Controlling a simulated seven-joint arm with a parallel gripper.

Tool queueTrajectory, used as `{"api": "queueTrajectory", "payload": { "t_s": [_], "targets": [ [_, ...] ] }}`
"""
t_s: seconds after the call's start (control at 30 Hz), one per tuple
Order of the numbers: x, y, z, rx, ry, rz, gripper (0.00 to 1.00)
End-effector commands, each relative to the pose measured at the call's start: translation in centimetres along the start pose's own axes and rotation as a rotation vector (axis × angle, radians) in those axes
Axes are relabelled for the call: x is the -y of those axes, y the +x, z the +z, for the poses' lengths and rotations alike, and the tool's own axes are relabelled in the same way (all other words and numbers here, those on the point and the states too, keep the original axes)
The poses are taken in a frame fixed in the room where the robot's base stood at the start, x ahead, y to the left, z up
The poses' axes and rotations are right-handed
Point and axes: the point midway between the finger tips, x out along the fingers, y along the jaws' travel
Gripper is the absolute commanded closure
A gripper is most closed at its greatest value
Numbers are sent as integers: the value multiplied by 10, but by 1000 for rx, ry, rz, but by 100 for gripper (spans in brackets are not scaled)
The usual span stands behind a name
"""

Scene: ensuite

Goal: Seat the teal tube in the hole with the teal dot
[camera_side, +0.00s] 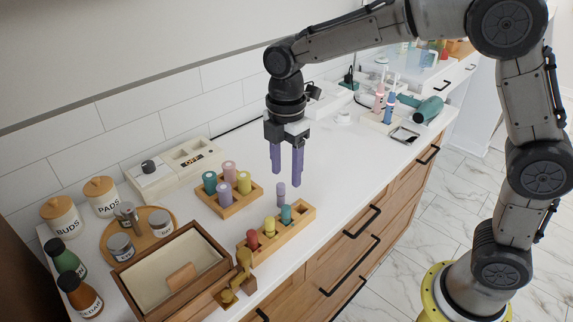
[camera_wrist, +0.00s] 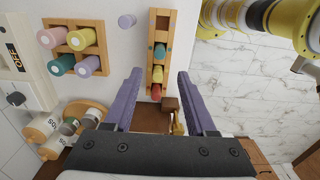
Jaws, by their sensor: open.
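A teal tube (camera_side: 286,214) stands upright in the long wooden rack (camera_side: 302,219), towards its right end. It also shows in the wrist view (camera_wrist: 159,51). Another teal tube (camera_side: 210,182) stands in the square wooden block (camera_side: 241,204) at left, and it shows in the wrist view too (camera_wrist: 61,65). I cannot make out a teal dot in either view. My gripper (camera_side: 286,179) is open and empty, with purple fingers pointing down above the counter. In the wrist view my fingers (camera_wrist: 160,74) appear either side of the rack, which lies lower.
A lavender tube (camera_side: 281,195) stands on the counter behind the rack. Red (camera_side: 253,239) and yellow (camera_side: 270,226) tubes share the rack. The block also holds pink, lavender and yellow tubes. An open wooden box (camera_side: 213,252) stands at front left.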

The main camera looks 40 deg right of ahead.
Motion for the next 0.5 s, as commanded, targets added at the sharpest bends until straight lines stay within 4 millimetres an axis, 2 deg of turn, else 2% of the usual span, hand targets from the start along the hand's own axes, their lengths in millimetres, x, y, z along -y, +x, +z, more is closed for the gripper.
{"api": "queueTrajectory", "payload": {
  "t_s": [0.23,0.33,0.43,0.5],
  "targets": [
    [1,-8,0,0,3,2,44],
    [7,-15,6,-5,52,19,44],
    [25,-32,20,-21,187,63,44],
    [46,-47,34,-41,333,106,44]
  ]
}}
